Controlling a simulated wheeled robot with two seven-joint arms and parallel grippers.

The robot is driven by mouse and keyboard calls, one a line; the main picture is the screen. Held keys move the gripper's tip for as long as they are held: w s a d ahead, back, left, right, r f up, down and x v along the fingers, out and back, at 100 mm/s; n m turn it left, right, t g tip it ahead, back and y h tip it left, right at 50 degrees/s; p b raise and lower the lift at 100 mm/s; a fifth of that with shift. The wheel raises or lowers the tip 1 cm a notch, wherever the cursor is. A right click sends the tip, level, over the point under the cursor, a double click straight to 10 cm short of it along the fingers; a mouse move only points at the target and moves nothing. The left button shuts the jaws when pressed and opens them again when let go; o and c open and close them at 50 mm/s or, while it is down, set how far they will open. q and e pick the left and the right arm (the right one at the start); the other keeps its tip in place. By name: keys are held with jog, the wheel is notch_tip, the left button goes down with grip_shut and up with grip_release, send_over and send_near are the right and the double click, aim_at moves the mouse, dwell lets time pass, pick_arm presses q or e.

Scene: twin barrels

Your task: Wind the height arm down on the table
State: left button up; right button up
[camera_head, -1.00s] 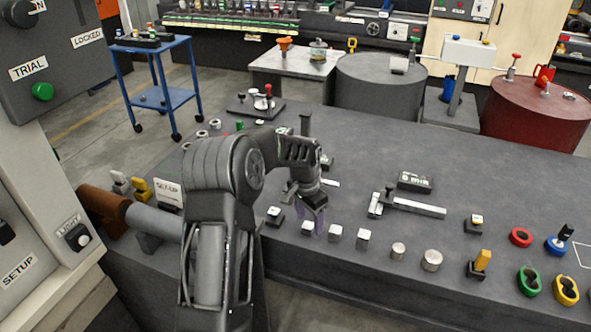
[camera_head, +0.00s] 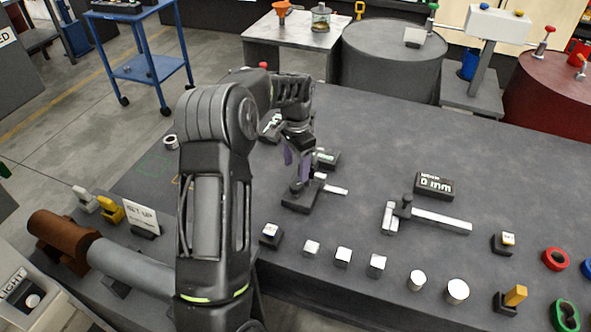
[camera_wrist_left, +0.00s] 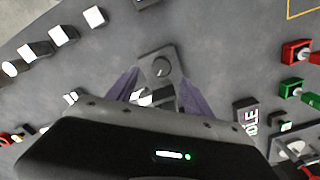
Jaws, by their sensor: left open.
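The height gauge stands on the dark table, its dark base (camera_head: 300,199) below my left gripper (camera_head: 297,160). A light flat arm (camera_head: 336,190) sticks out to the right, low over the table. The gripper and forearm hide most of the upright post. In the left wrist view, a round knob (camera_wrist_left: 161,68) on a grey block shows between and just beyond the open purple fingers (camera_wrist_left: 157,80). I cannot tell whether the fingers touch it. A small display (camera_head: 326,158) stands behind the gauge. My right gripper is not in view.
A caliper (camera_head: 430,218) and its display (camera_head: 434,186) lie to the right. Several metal blocks, including one block (camera_head: 343,257), line the front edge. A SET-UP card (camera_head: 141,218) stands at left. The table's middle back is clear.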

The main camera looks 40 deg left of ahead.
aim_at(296, 185)
pick_arm(q)
jog(key=shift+w+a, duration=0.2)
jog(key=shift+w, duration=0.05)
jog(key=shift+r, duration=0.1)
jog(key=shift+f+p, duration=0.95)
jog(key=shift+f, duration=3)
jog(key=shift+c, duration=0.5)
grip_shut()
